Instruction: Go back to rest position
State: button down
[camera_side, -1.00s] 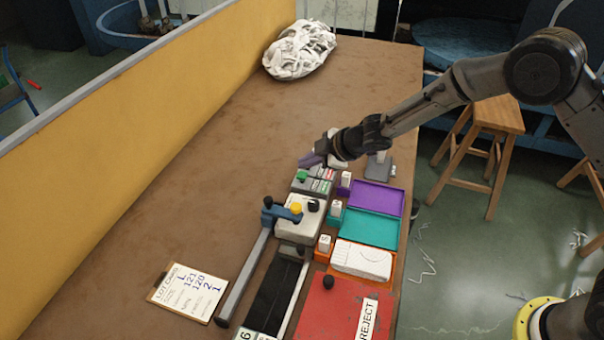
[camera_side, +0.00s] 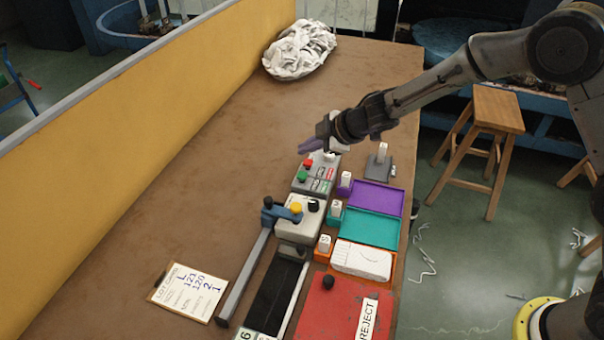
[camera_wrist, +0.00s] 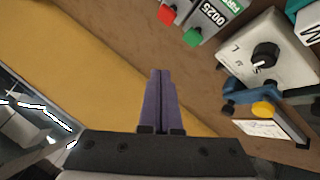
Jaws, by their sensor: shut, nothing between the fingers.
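My gripper (camera_side: 312,146) has purple fingers and hangs in the air above the bench, over the far end of the grey button box (camera_side: 316,172). In the wrist view the two fingers of my gripper (camera_wrist: 161,90) lie side by side, shut and empty. The box's red button (camera_wrist: 167,14) and green button (camera_wrist: 193,37) show at the top of that view, apart from the fingers.
A row of purple (camera_side: 377,198), teal (camera_side: 372,228) and orange (camera_side: 333,266) trays runs along the right side, with a red reject area (camera_side: 335,305) in front.

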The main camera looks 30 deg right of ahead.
dwell(0.3)
jog(key=s+d+r+m+t, duration=0.15)
jog(key=d+r, duration=0.25)
jog(key=r, duration=0.5)
jog(key=s+d+r+m+t, duration=0.15)
jog(key=d+r, duration=0.25)
jog(key=r, duration=0.5)
jog(key=s+d+r+m+t+h, duration=0.2)
jog(key=s+d+r+m+h, duration=0.3)
jog(key=s+d+r, duration=0.5)
jog(key=s+d+f+m+g+h, duration=0.1)
jog(key=s+d+f+m, duration=0.1)
jog(key=s, duration=0.5)
jog(key=s+d+f+m+g, duration=0.1)
jog(key=s+d+m, duration=0.15)
jog(key=s, duration=0.45)
jog(key=s+a+f+m+g+y, duration=0.1)
jog(key=s+f+g, duration=0.4)
jog(key=s+f, duration=0.6)
jog(key=s+a+m, duration=0.1)
jog(key=s+a, duration=0.1)
jog(key=s, duration=0.1)
jog(key=shift+g+y, duration=0.3)
jog(key=shift+y, duration=0.1)
